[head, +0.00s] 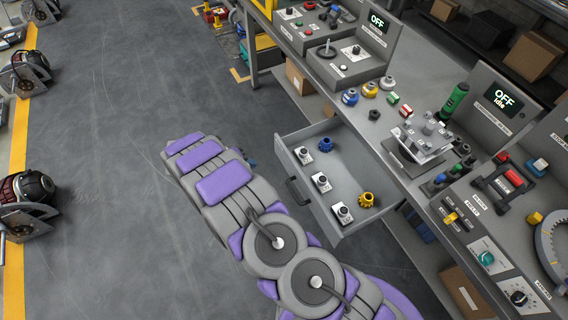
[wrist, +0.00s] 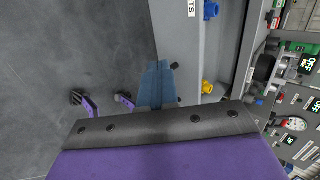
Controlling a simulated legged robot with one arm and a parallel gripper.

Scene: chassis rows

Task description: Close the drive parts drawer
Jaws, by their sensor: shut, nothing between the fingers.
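The drive parts drawer (head: 335,225) stands pulled out from the workbench, with a dark handle (head: 298,190) on its front. Inside are three white-and-black parts (head: 321,182), a blue gear part (head: 326,145) and a yellow gear part (head: 366,199). The wrist view shows the drawer front (wrist: 178,35) with part of a label, and the blue (wrist: 210,10) and yellow (wrist: 207,87) parts behind it. My gripper (wrist: 158,68) is shut and empty, its blue fingers close to the drawer front beside a dark handle end (wrist: 175,66). Whether they touch is unclear. In the head view my arm mostly hides the gripper.
Cardboard boxes (head: 298,77) sit under the bench. The grey floor (head: 105,130) to the left is clear up to wheeled machines (head: 28,190) by a yellow line.

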